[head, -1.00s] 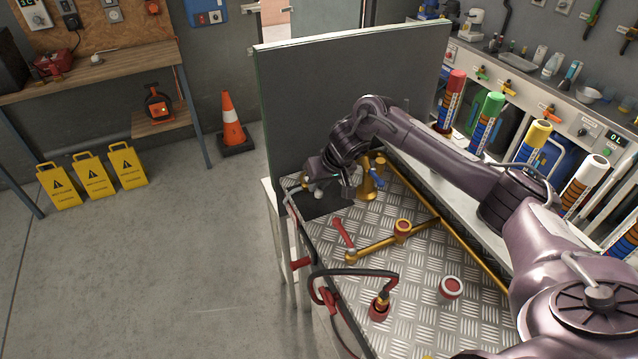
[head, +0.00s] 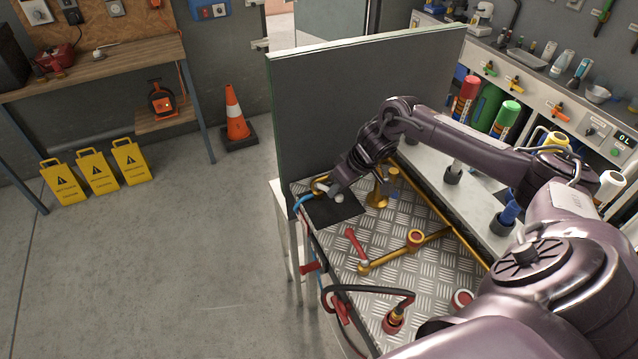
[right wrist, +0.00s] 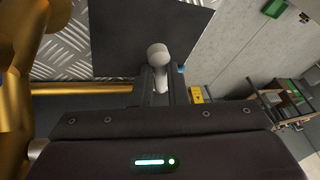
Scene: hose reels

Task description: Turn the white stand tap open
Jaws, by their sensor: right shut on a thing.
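The white stand tap shows mainly as a pale rounded knob (head: 338,198) over a black mat (head: 335,211) at the far left corner of the metal-topped table. In the right wrist view the knob (right wrist: 158,55) and its pale stem sit between my two dark fingers. My right gripper (head: 332,190) is shut on this tap handle, reaching it from above and the right. The rest of the tap is hidden by my gripper. A brass stand (head: 377,192) rises just right of it; brass also fills the left of the wrist view. My left gripper is out of view.
A dark upright panel (head: 345,115) stands behind the mat. A red lever (head: 357,244), brass pipes (head: 400,252) and a black hose (head: 385,291) lie on the table's near part. Several coloured posts stand right of the brass pipe, partly behind my arm.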

